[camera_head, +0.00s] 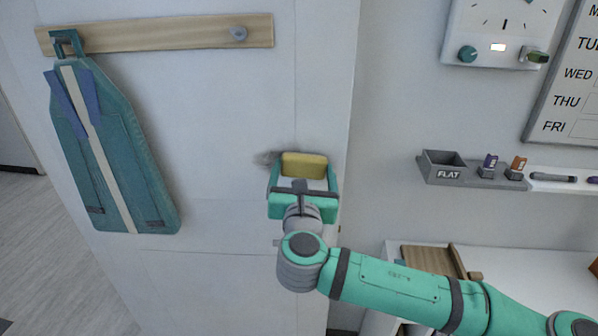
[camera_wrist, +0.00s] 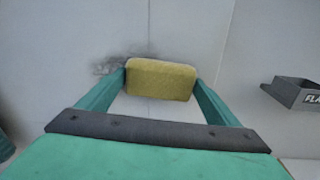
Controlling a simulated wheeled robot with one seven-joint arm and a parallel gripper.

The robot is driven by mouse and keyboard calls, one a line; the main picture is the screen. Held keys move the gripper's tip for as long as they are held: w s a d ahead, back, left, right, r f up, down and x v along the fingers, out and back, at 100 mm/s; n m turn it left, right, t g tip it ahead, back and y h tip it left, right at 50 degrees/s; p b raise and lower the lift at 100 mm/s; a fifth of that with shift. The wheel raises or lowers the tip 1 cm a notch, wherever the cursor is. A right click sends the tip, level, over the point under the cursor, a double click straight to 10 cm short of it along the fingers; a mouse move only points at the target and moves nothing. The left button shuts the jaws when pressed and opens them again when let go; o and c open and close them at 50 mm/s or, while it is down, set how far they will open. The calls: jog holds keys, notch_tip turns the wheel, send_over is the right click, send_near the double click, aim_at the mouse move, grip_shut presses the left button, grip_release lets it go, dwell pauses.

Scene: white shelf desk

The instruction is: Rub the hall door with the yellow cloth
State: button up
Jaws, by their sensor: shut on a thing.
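The yellow cloth (camera_head: 304,166) looks like a thick block. My gripper (camera_head: 303,180) is shut on it, one finger at each side, and it also shows between the fingers in the wrist view (camera_wrist: 160,80). The cloth is at the face of the white hall door (camera_head: 220,120), near its right edge; I cannot tell whether it touches. A dark grey smudge (camera_head: 268,159) on the door shows just left of the cloth and, in the wrist view, also a little above it. Any part of the smudge behind the cloth is hidden.
A teal coat (camera_head: 110,150) hangs from a wooden rail (camera_head: 160,33) at the left. To the right are a grey holder (camera_head: 443,168) marked FLAT, a dial panel (camera_head: 500,30) and a weekday board (camera_head: 575,90). A white desk (camera_head: 510,270) stands below them.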

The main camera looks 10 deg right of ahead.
aim_at(286, 169)
jog(key=shift+w, duration=0.1)
jog(key=shift+w+a, duration=0.3)
jog(key=shift+a, duration=0.7)
jog(key=shift+w+a, duration=0.25)
jog(key=shift+a, duration=0.7)
jog(key=shift+c, duration=0.8)
jog(key=shift+w+a, duration=0.2)
jog(key=shift+a, duration=1.1)
jog(key=shift+w+a, duration=0.25)
jog(key=shift+a, duration=1.05)
jog(key=shift+w+a, duration=0.2)
jog(key=shift+a, duration=1.1)
jog(key=shift+w+r, duration=0.15)
jog(key=shift+r, duration=1)
jog(key=shift+s+d, duration=0.25)
jog(key=shift+d, duration=0.8)
jog(key=shift+s+d, duration=0.25)
jog(key=shift+d, duration=0.75)
jog(key=shift+d, duration=0.1)
jog(key=shift+s+d, duration=0.25)
jog(key=shift+d, duration=1.05)
jog(key=shift+s+d, duration=0.25)
jog(key=shift+d, duration=1.05)
jog(key=shift+s+d, duration=0.25)
jog(key=shift+d, duration=1.05)
jog(key=shift+s, duration=0.1)
